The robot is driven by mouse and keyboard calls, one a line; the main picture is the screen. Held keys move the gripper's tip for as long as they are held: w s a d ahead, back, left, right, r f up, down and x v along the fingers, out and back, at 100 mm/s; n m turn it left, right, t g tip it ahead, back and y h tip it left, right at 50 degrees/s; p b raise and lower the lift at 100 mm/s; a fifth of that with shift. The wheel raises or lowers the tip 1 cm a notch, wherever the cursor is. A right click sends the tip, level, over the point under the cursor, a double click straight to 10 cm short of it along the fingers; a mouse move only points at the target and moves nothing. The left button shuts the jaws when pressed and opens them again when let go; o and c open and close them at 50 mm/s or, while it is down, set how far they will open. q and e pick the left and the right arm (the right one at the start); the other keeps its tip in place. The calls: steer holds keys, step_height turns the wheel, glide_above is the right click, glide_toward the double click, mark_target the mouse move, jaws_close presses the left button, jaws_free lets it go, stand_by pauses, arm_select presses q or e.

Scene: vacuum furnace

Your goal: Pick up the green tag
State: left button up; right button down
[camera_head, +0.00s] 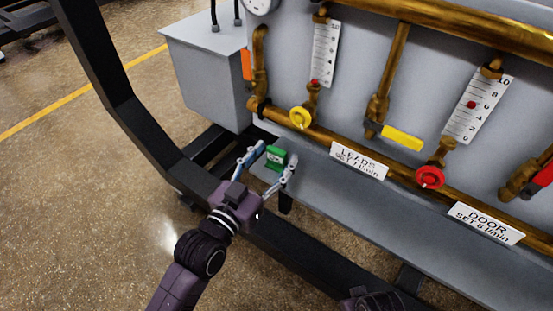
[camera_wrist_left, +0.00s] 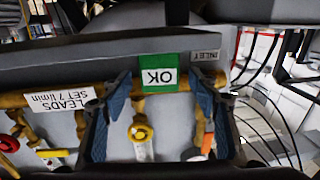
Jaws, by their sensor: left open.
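The green tag (camera_head: 276,157) is a small green plate with a white "OK" field. It sits at the left end of the grey panel's lower ledge, below the brass pipe. The wrist view shows the tag (camera_wrist_left: 157,72) upside down, between and beyond the fingers. My left gripper (camera_head: 272,160) is open, with one finger on each side of the tag in the head view. In the wrist view the left gripper (camera_wrist_left: 162,88) shows a clear gap on both sides of the tag. I cannot tell whether the fingers reach past its face.
A yellow round knob (camera_head: 301,117), a red round knob (camera_head: 430,177) and a yellow lever (camera_head: 402,137) stick out above the ledge. A LEADS label (camera_head: 358,160) and a DOOR label (camera_head: 486,223) lie to the right. A black frame bar (camera_head: 318,262) runs below.

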arm_select(q)
steer(key=shift+x, duration=0.8)
arm_select(e)
steer(key=shift+r, duration=0.35)
arm_select(q)
steer(key=shift+c, duration=0.6)
steer(key=c, duration=0.9)
steer(key=shift+c, duration=0.2)
steer(key=shift+s+r, duration=0.1)
steer(key=shift+r, duration=0.05)
arm_select(e)
steer(key=shift+w, duration=0.1)
